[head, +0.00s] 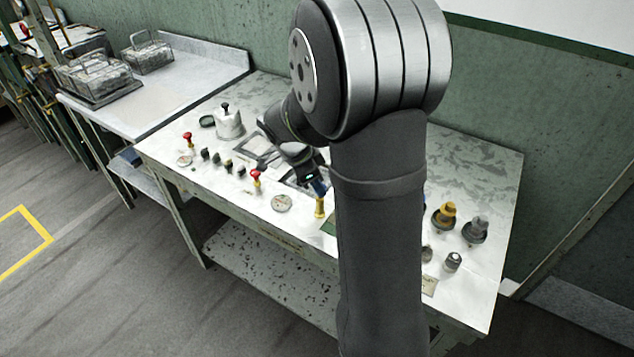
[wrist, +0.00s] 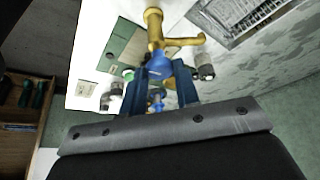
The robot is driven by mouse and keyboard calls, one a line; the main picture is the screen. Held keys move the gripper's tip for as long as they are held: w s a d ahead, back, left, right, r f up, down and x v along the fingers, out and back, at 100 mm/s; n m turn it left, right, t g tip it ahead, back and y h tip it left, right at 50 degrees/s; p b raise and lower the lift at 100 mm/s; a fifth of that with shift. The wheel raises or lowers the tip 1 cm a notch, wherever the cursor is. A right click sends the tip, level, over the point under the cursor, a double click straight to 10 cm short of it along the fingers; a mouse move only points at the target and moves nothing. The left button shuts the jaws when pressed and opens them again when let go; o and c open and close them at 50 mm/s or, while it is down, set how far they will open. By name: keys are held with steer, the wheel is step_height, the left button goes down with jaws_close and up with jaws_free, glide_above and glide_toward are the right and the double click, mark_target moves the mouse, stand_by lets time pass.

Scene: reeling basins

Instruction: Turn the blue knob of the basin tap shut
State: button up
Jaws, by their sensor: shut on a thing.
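The brass basin tap (wrist: 154,32) shows at the top of the wrist view, with its spout pointing right. Its blue knob (wrist: 158,67) sits between the two blue fingers of my gripper (wrist: 160,82), which is shut on it. In the head view the brass tap (head: 320,208) stands upright near the front edge of the pale bench (head: 215,183). My gripper (head: 318,187) is at the tap's top there, and the knob is hidden or too small to make out. How far the knob is turned cannot be told.
Red-topped valves (head: 256,179) and several dark knobs (head: 228,164) line the bench's left front. A metal pot (head: 229,124) stands behind them. A yellow fitting (head: 444,215) and grey fittings (head: 475,230) stand at the right. My arm hides the bench's middle.

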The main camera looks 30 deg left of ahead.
steer(key=shift+m+g, duration=0.3)
steer(key=shift+m, duration=0.3)
steer(key=o, duration=1)
steer(key=v, duration=1.7)
steer(key=shift+s+a+r, duration=0.15)
steer(key=shift+s+a, duration=0.05)
steer(key=shift+a, duration=0.05)
steer(key=x, duration=1.7)
steer(key=shift+w+d, duration=0.2)
steer(key=shift+d, duration=0.05)
